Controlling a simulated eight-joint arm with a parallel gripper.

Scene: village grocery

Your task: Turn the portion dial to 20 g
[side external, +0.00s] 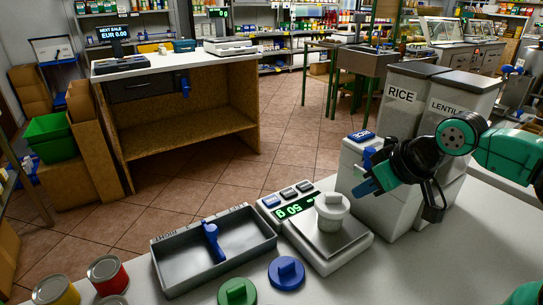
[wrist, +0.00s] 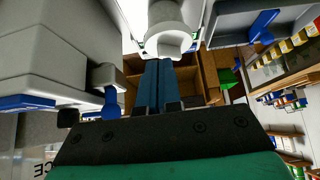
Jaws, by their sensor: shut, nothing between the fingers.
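The rice dispenser (side external: 352,165) is a pale box with a blue label on top, in front of the RICE bin. A blue knob (side external: 369,157) sticks out of it near my gripper; a blue lever-shaped part on a grey stub shows left of my fingers in the wrist view (wrist: 110,104). I cannot tell for sure which part is the portion dial, and no dial marks are readable. My gripper (side external: 366,189) is shut and empty, its blue fingers beside the dispenser, just below the knob.
The scale (side external: 330,246) bears the white cup (side external: 331,211) and shows 50 g. Left of it are a grey divided tray (side external: 172,276) with a blue handle, blue (side external: 286,275) and green (side external: 238,292) lids, and tins (side external: 107,272). The counter's right front is clear.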

